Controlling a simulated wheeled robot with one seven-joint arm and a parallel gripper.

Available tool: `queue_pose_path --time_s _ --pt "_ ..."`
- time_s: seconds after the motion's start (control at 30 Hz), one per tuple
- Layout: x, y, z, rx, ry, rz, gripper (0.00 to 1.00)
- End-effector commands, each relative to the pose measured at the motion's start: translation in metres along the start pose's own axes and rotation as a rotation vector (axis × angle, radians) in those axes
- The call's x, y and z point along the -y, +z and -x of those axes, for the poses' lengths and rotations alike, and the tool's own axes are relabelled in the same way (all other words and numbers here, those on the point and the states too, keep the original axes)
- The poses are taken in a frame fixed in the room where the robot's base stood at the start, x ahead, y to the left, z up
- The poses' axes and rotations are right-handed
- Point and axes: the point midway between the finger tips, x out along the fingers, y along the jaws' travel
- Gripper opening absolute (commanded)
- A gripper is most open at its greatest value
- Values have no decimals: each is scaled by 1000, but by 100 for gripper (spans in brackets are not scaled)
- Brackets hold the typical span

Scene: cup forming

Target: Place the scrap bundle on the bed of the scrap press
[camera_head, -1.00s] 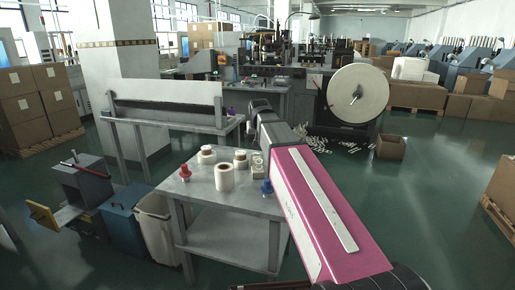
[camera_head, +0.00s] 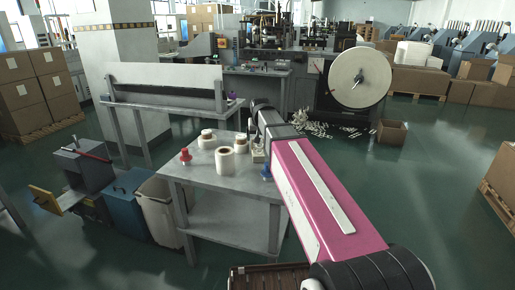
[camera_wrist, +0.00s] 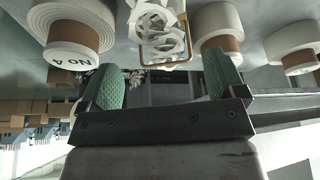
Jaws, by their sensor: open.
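The scrap bundle (camera_wrist: 160,32), white looped paper strips in a thin wire-like frame, stands on the grey table ahead of my fingers in the wrist view. It also shows in the head view (camera_head: 258,153), beside the paper rolls and partly covered by my arm. My gripper (camera_wrist: 162,80) is open, its green padded fingers apart, with nothing seen held between them. In the head view my fingers are hidden behind the arm. A grey machine with a red lever (camera_head: 86,165), apparently the scrap press, stands low at the left with a yellow plate at its front. Its bed is hard to make out.
White rolls (camera_head: 225,161), a red knobbed piece (camera_head: 185,155) and a blue one (camera_head: 267,171) share the grey table (camera_head: 205,182). A blue bin (camera_head: 126,197) and a pale bin (camera_head: 157,208) stand between table and press. Open floor lies in front.

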Motion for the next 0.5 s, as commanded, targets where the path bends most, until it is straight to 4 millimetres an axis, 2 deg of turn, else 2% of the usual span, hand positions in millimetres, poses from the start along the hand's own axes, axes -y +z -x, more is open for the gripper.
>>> queue_pose_path --time_s 0.33,0.5 --pt "5 -2 -42 2 1 0 89" --pt "5 -2 -49 0 0 0 89"
